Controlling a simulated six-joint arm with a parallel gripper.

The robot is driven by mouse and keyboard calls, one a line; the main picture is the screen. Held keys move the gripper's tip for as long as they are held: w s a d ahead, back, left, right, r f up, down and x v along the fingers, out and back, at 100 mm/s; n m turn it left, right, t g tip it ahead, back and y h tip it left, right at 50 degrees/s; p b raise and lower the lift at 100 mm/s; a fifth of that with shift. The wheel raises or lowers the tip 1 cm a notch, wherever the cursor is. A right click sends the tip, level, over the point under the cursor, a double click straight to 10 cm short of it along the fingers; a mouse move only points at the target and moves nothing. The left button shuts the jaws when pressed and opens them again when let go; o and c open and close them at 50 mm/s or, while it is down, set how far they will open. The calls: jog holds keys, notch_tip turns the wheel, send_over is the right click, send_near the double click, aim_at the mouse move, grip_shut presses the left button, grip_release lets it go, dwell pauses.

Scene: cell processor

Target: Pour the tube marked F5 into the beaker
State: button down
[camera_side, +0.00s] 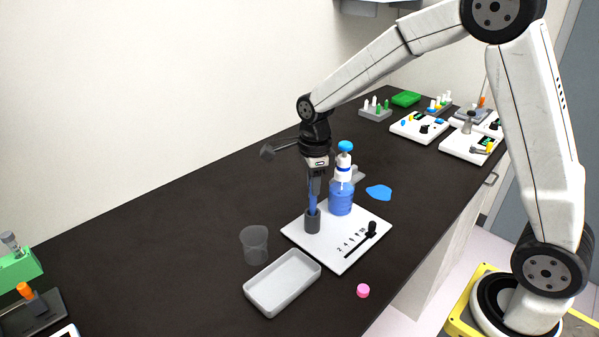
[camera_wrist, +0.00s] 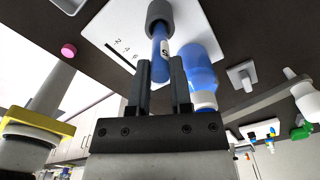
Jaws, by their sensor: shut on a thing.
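A blue tube (camera_side: 313,203) stands upright in a dark grey holder (camera_side: 312,222) on a white plate (camera_side: 345,255). My gripper (camera_side: 314,188) comes down from above and is shut on the upper part of this tube. In the wrist view the tube (camera_wrist: 160,45) lies between my two fingers (camera_wrist: 160,66), its far end in the grey holder (camera_wrist: 158,12). A white label with a dark mark shows on it, too small to read for sure. The clear beaker (camera_side: 254,244) stands on the table left of the plate and looks empty.
A blue dispenser bottle (camera_side: 341,197) stands close behind the tube. A slider (camera_side: 371,230) is on the plate. A grey tray (camera_side: 268,297) lies in front of the beaker, and a pink cap (camera_side: 363,290) to its right.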

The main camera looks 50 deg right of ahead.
aim_at(312, 209)
jog(key=shift+r, duration=1.8)
jog(key=c, duration=1.2)
grip_release()
grip_shut()
jog(key=w+a+r+n, duration=0.1)
jog(key=w+a+n, duration=0.1)
jog(key=a, duration=0.5)
jog(key=w+a+n, duration=0.1)
jog(key=a+n, duration=0.3)
jog(key=a, duration=0.4)
jog(key=shift+w+a+r, duration=0.2)
jog(key=shift+w+r, duration=0.15)
jog(key=shift+w, duration=0.05)
jog(key=shift+f, duration=0.1)
